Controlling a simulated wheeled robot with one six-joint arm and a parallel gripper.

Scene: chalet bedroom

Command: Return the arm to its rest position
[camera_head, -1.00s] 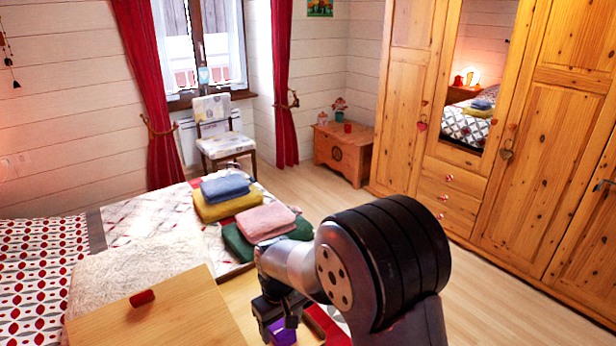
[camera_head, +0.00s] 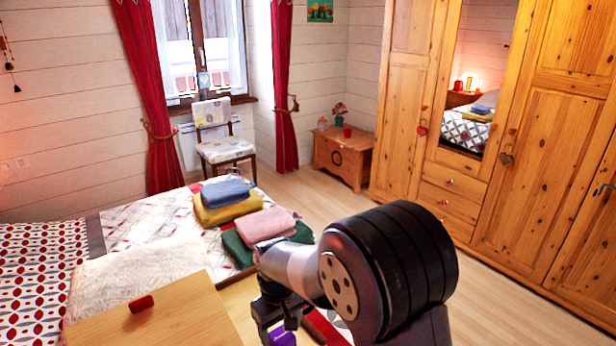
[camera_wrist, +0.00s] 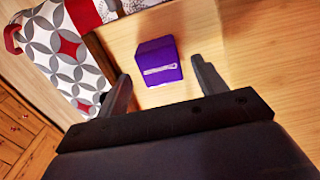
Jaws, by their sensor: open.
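My gripper (camera_wrist: 160,85) is open in the wrist view, with its two dark fingers spread apart. A purple box (camera_wrist: 158,62) with a pale mark on its front shows beyond and between the fingertips. It rests on a light wooden surface (camera_wrist: 205,30). The fingers do not appear to touch it. In the head view my arm reaches in from the lower right, and my gripper (camera_head: 270,325) is low near the bottom edge, partly hidden. Part of the purple box (camera_head: 282,338) shows beside it, cut off by the frame.
The bed (camera_head: 130,222) carries folded blue (camera_head: 226,192), yellow (camera_head: 228,209), pink (camera_head: 265,225) and green (camera_head: 240,248) textiles. A wooden top with a red object (camera_head: 141,303) is at lower left. A chair (camera_head: 222,150), chest (camera_head: 343,158) and wardrobe (camera_head: 555,170) stand farther off. Floor (camera_head: 320,200) between is clear.

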